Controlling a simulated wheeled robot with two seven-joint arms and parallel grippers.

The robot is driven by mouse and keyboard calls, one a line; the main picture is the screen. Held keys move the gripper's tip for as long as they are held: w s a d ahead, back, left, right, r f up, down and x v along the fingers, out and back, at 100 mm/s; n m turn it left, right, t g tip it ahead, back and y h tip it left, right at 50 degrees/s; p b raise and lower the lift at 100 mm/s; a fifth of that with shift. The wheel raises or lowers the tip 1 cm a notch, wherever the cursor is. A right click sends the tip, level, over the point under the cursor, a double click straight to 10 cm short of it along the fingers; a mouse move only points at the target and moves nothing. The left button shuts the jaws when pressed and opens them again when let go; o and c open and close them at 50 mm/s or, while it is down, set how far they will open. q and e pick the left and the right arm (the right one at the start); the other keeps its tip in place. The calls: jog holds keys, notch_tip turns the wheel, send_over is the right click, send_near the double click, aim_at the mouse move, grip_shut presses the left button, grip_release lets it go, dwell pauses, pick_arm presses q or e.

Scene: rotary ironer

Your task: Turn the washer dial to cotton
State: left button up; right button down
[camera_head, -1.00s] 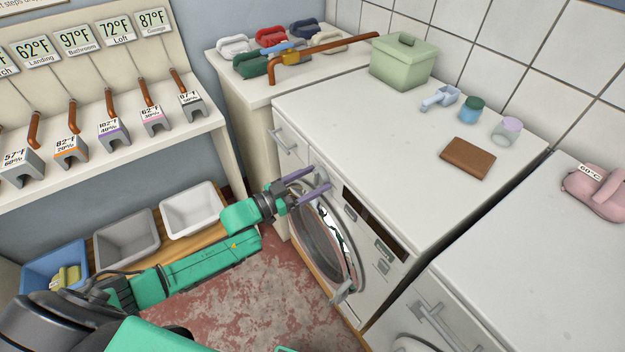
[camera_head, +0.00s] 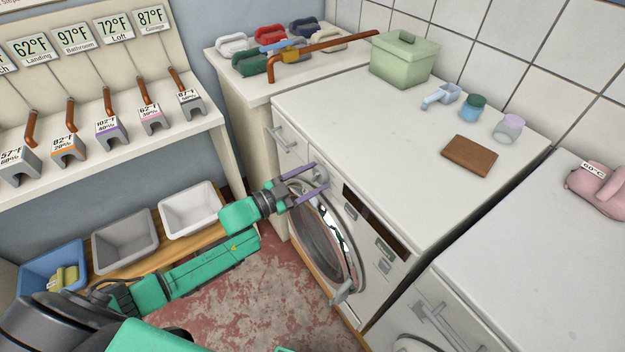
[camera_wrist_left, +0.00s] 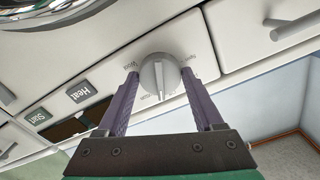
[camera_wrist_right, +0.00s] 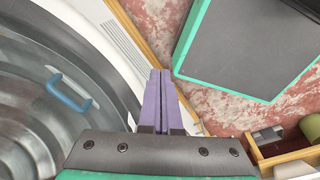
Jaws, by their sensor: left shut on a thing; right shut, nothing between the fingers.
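The washer dial (camera_wrist_left: 158,72) is a round grey knob with a raised pointer ridge, on the front panel of the white washer (camera_head: 400,125). In the left wrist view the ridge points to the bottom of the picture, toward a partly hidden label. A label that seems to read "Wool" is on the dial's left; the others are too small to read surely. My left gripper (camera_head: 320,175) is shut on the dial, with one purple finger on each side of it. My right gripper (camera_wrist_right: 160,72) is shut and empty, seen only in the right wrist view.
Heat (camera_wrist_left: 80,92) and Start (camera_wrist_left: 38,116) buttons sit on the same panel. The round washer door (camera_head: 322,245) is below the dial. A drawer handle (camera_head: 281,139) is left of it. In the right wrist view, a round door with a blue handle (camera_wrist_right: 68,92) is near my right fingers.

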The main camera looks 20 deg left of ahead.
pick_arm(q)
jog(key=shift+m+b, duration=0.65)
jog(key=shift+m, duration=1.55)
jog(key=o, duration=1.4)
jog(key=shift+c, duration=0.2)
jog(key=shift+s+a+f, duration=0.1)
jog(key=shift+s+a, duration=0.3)
jog(key=shift+s, duration=0.05)
jog(key=v, duration=1.3)
jog(key=shift+s+b, duration=0.25)
jog(key=shift+b, duration=0.2)
